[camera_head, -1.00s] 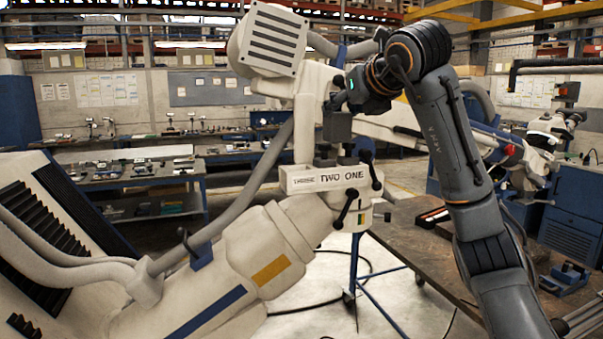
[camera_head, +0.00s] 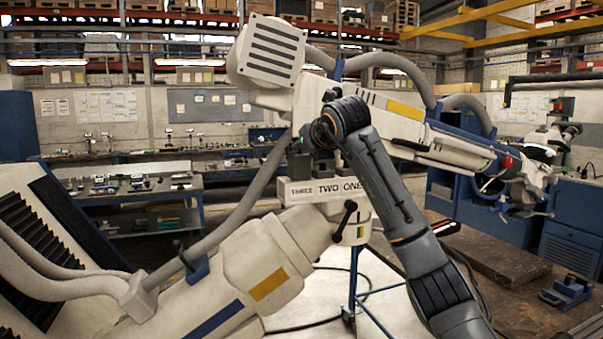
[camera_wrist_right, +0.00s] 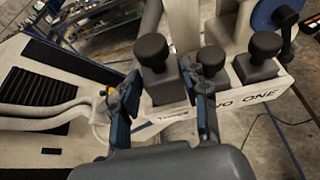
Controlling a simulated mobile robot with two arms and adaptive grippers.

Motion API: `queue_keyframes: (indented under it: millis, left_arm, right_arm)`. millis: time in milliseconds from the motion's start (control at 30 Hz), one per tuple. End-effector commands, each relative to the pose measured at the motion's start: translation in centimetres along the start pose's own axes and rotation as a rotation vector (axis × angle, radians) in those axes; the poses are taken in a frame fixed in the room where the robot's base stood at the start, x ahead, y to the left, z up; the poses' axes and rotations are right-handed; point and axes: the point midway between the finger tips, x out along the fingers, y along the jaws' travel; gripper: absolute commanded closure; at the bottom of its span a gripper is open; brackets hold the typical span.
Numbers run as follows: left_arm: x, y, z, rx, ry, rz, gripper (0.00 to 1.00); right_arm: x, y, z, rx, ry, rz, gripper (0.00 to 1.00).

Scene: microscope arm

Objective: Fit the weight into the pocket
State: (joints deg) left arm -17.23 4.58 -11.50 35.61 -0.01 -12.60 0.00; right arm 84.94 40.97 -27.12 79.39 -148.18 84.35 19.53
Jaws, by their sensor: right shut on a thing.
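The dark grey block weight with a round knob (camera_wrist_right: 163,88) is between the two fingers of my right gripper (camera_wrist_right: 160,76), which is shut on it. It stands at the left end of the white holder (camera_head: 322,193), above the word THREE. In the head view my right gripper (camera_head: 299,150) is at the holder's left end, partly hidden by my own wrist. Two similar weights, a middle one (camera_wrist_right: 209,75) and a right one (camera_wrist_right: 258,70), stand over TWO and ONE. The pocket under the held weight is hidden, so I cannot tell how deep it sits. My left gripper is not in view.
The white microscope arm (camera_head: 375,108) passes behind and above the holder. A grey hose (camera_head: 235,215) runs along the left.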

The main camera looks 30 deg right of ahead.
Motion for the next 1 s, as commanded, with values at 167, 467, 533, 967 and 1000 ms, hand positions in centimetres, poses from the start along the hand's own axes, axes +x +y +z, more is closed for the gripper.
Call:
queue_keyframes:
  millis: [167,467,533,967,1000]
  left_arm:
    - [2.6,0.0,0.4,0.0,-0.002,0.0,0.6]
    - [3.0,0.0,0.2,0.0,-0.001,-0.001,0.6]
    - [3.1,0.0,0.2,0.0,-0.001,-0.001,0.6]
    - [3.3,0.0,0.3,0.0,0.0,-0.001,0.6]
    - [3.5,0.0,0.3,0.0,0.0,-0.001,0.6]
  right_arm:
    - [2.0,0.4,-3.3,-0.002,0.014,0.001,1.0]
    - [2.1,0.2,-3.5,0.0,0.007,-0.001,1.0]
    - [2.3,0.2,-3.9,-0.002,0.017,-0.002,0.51]
    - [1.6,0.3,-3.8,-0.001,0.012,0.0,0.46]
    - [1.2,0.3,-3.8,-0.001,0.012,0.0,0.46]
